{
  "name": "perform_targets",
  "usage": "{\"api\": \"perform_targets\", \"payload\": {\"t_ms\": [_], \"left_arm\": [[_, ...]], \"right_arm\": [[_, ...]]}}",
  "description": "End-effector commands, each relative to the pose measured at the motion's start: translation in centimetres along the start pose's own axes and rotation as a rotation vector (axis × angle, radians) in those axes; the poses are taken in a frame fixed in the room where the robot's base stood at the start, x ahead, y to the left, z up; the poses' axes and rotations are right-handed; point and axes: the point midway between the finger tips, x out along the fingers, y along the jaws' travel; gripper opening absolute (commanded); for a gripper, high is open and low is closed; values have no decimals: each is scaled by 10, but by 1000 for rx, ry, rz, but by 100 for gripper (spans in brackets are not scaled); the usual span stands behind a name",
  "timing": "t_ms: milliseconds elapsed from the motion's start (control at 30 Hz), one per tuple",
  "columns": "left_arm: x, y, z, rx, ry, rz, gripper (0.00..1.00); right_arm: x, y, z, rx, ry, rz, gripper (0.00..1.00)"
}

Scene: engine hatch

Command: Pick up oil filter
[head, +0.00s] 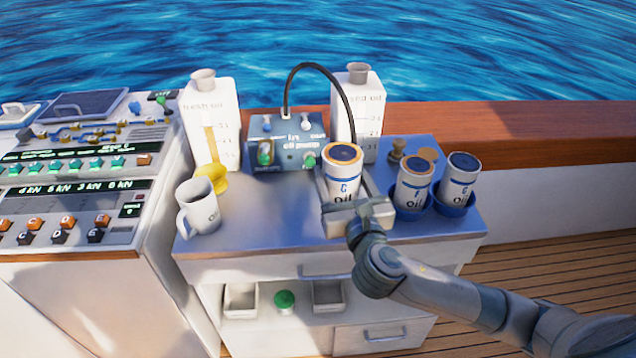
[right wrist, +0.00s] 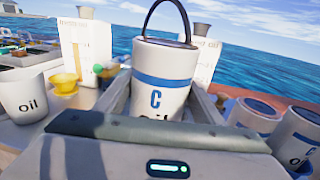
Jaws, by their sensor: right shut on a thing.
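A white oil filter (head: 342,172) with a blue band and the letter C stands upright between the fingers of my right gripper (head: 358,203). The gripper is shut on it, and it fills the middle of the right wrist view (right wrist: 158,85). Its lower part is hidden behind the gripper, so I cannot tell whether it touches the worktop. Two more oil filters, a nearer one (head: 413,186) and a farther right one (head: 458,182), stand in blue holders at the right of the worktop. My left gripper is not in view.
A white mug (head: 199,208) and a yellow funnel (head: 213,176) stand at the left of the worktop (head: 265,225). The fresh oil tank (head: 212,115), oil pump (head: 287,145) with its black hose and used oil tank (head: 360,110) line the back. A control console (head: 70,190) stands left.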

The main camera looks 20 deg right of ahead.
Motion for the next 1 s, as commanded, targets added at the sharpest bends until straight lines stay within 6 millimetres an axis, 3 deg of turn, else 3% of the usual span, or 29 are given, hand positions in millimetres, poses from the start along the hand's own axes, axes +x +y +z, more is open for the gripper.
{"api": "perform_targets", "payload": {"t_ms": [100, 333, 867, 1000], "left_arm": [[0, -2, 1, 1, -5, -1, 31], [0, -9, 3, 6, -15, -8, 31], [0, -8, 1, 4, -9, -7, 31], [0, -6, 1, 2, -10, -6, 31]], "right_arm": [[-6, -15, 10, -1, -3, -1, 39], [-12, -26, 18, 0, -2, 0, 39], [-12, -27, 19, 1, -2, 1, 39], [-16, -17, 13, 2, 2, 21, 39]]}}
